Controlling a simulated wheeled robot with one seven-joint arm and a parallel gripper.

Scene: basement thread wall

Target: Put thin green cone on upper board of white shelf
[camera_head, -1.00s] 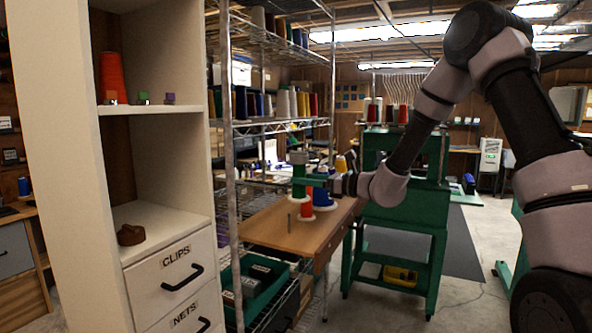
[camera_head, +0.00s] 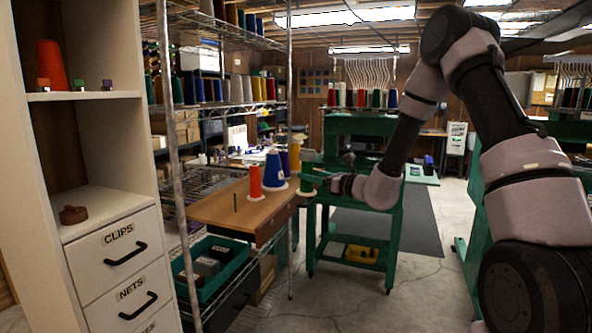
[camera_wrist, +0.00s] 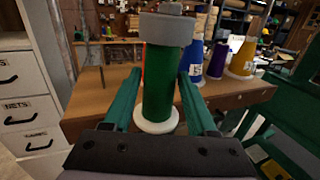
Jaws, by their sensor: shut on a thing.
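My gripper (camera_wrist: 158,79) is shut on the thin green cone (camera_wrist: 157,92), which stands between its two green fingers in the wrist view. The cone has a white round base and a grey piece at its top. In the head view the held cone (camera_head: 307,184) is small, near the right edge of the wooden table and apart from the other cones. The white shelf (camera_head: 105,160) stands at the left. Its upper board (camera_head: 85,96) carries a red cone (camera_head: 52,66) and several small colored clips. Free board shows in front of and between them.
A wire rack with a metal post (camera_head: 172,150) stands between shelf and table. The shelf's lower board (camera_head: 100,208) holds a brown object.

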